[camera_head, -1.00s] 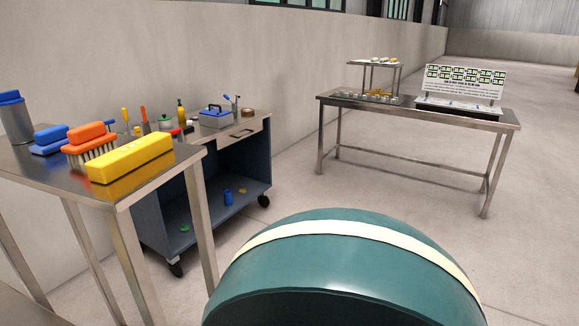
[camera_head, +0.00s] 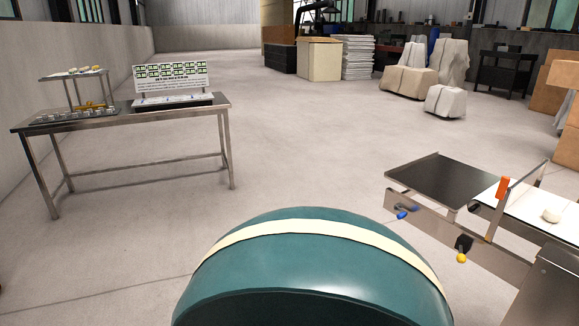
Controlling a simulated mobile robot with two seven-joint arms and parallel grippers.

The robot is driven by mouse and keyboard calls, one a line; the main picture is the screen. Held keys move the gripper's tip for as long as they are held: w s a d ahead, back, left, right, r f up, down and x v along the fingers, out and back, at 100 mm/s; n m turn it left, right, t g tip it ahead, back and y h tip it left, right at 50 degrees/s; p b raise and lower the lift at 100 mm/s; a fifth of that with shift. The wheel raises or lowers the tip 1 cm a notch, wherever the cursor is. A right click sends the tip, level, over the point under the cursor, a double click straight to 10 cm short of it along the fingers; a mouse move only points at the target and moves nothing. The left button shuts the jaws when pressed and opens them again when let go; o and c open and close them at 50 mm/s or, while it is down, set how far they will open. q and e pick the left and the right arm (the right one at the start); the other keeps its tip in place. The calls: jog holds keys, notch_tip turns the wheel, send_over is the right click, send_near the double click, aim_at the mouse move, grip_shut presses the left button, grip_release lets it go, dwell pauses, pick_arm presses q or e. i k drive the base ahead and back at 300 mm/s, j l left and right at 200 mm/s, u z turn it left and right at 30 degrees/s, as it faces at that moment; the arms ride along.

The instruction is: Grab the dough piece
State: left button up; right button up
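A small pale, rounded piece that looks like dough (camera_head: 551,215) lies on the white surface (camera_head: 523,207) of a metal machine at the right edge of the head view. Several small pale pieces (camera_head: 85,70) also sit on the raised shelf of the table at the left; they are too small to tell exactly what they are. Neither of my grippers is in view.
The machine has a dark flat tray (camera_head: 440,180), an orange handle (camera_head: 503,187), and blue and yellow knobs. A steel table (camera_head: 180,110) with a sign board (camera_head: 170,77) stands at the left. Boxes (camera_head: 318,60) and wrapped bundles (camera_head: 410,82) stand far back. The middle floor is clear.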

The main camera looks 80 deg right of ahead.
aim_at(552, 215)
jog(key=z, duration=4.25)
jog(key=i+j+z, duration=0.15)
jog(key=z, duration=0.15)
